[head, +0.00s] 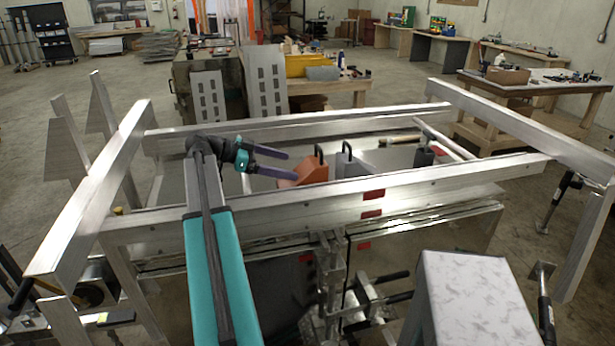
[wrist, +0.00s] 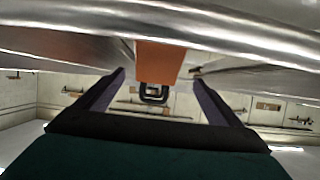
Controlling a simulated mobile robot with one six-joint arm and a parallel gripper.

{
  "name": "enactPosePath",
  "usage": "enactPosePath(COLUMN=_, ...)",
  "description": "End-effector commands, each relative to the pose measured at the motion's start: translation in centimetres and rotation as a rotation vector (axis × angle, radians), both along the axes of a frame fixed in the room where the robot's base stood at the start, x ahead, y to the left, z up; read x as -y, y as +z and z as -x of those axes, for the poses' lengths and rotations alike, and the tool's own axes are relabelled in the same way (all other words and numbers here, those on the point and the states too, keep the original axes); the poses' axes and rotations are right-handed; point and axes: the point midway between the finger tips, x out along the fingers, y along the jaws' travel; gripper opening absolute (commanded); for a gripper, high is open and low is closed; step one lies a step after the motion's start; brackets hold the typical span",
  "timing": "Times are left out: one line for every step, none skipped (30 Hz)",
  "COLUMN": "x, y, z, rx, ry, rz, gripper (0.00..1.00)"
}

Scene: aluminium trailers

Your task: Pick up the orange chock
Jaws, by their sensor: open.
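The orange chock (head: 310,172) sits inside the aluminium trailer frame, behind its near rail, which hides its lower part. A dark loop handle stands up from it. My gripper (head: 292,165) is open and reaches in from the left, with its fingertips close beside the chock's left side. In the wrist view the orange chock (wrist: 160,62) and its dark handle (wrist: 153,94) appear between the two spread fingers (wrist: 160,74). There are gaps on both sides of the handle, and I cannot tell whether any finger touches the chock.
A grey chock (head: 349,164) with a dark handle stands just right of the orange one. A darker block (head: 424,156) and a wooden-handled tool (head: 400,140) lie further right. The near rail (head: 400,182) and far rail (head: 300,127) bound the space.

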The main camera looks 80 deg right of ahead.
Motion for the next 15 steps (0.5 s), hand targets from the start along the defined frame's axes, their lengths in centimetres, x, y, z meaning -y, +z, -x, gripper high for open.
enactPosePath(x=0.0, y=0.0, z=0.1, rx=0.0, ry=0.0, rz=0.0, gripper=0.88)
enactPosePath(x=0.0, y=0.0, z=0.2, rx=0.0, ry=-0.001, rz=0.0, gripper=0.88)
enactPosePath(x=0.1, y=0.0, z=0.3, rx=0.0, ry=-0.001, rz=0.0, gripper=0.88)
enactPosePath(x=0.1, y=0.0, z=0.5, rx=0.0, ry=-0.001, rz=0.0, gripper=0.88)
enactPosePath(x=0.1, y=-0.1, z=0.7, rx=0.0, ry=-0.002, rz=-0.001, gripper=0.88)
enactPosePath(x=0.2, y=-0.1, z=0.9, rx=0.0, ry=-0.002, rz=-0.001, gripper=0.88)
enactPosePath(x=0.2, y=-0.1, z=1.2, rx=0.0, ry=-0.003, rz=-0.001, gripper=0.88)
enactPosePath(x=0.3, y=-0.2, z=1.5, rx=0.0, ry=-0.003, rz=0.0, gripper=0.88)
enactPosePath(x=0.4, y=-0.3, z=1.8, rx=0.0, ry=-0.003, rz=0.0, gripper=0.88)
enactPosePath(x=0.5, y=-0.4, z=2.1, rx=0.0, ry=-0.003, rz=-0.001, gripper=0.88)
enactPosePath(x=0.5, y=-0.5, z=2.4, rx=0.0, ry=-0.003, rz=-0.001, gripper=0.88)
enactPosePath(x=0.6, y=-0.6, z=2.7, rx=-0.001, ry=-0.002, rz=-0.002, gripper=0.88)
enactPosePath(x=0.7, y=-0.7, z=3.0, rx=-0.001, ry=-0.002, rz=-0.002, gripper=0.88)
enactPosePath(x=0.8, y=-0.8, z=3.3, rx=-0.001, ry=-0.002, rz=-0.002, gripper=0.88)
enactPosePath(x=1.1, y=-1.0, z=3.7, rx=-0.001, ry=-0.002, rz=-0.002, gripper=0.88)
